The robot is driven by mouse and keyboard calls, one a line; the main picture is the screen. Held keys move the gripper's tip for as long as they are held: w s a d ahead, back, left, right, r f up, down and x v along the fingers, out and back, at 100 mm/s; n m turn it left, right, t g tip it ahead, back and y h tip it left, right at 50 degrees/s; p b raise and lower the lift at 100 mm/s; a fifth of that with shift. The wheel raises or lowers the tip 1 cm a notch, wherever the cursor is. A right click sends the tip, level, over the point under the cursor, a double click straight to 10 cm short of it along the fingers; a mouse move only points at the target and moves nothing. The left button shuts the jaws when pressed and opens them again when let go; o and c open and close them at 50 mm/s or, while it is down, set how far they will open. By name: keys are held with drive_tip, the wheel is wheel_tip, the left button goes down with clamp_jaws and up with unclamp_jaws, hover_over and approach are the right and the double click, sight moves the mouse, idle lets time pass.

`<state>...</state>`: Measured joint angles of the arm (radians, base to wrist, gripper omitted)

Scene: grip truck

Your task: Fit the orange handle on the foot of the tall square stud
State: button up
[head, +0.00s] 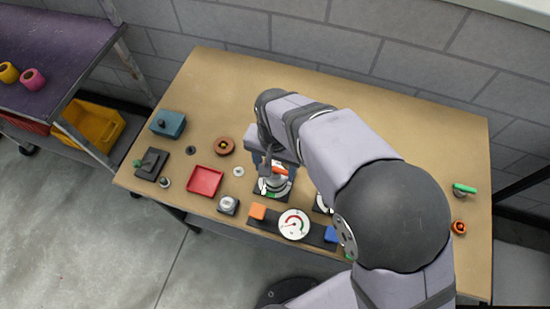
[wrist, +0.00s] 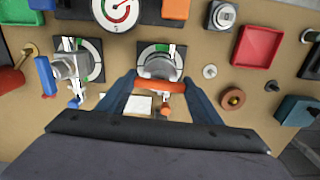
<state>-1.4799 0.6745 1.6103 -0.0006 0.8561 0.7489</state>
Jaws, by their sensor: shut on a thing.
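The orange handle (wrist: 158,86) lies across between the two fingers of my gripper (wrist: 158,82), which is shut on it. In the head view the handle (head: 279,170) shows at the end of my gripper (head: 273,165), above the middle valve. That valve is a silver body (wrist: 159,65) on a black plate with a white dial, directly beyond the handle in the wrist view. The handle hides the lower part of the valve, so I cannot tell the square stud apart or whether the handle touches it. My arm covers part of the valve in the head view.
A second valve (wrist: 70,66) with a blue handle stands beside it. A gauge (head: 294,224) sits on a dark strip between orange and blue blocks. A red tray (head: 205,181), a brown ring (head: 224,146) and a blue box (head: 168,124) stand left. The table's back is clear.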

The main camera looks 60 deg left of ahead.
sight(276, 168)
drive_tip(key=shift+f, duration=0.1)
drive_tip(key=o, duration=1.5)
drive_tip(key=shift+r+p, duration=3.15)
drive_tip(key=shift+r, duration=0.65)
drive_tip(key=shift+w, duration=0.1)
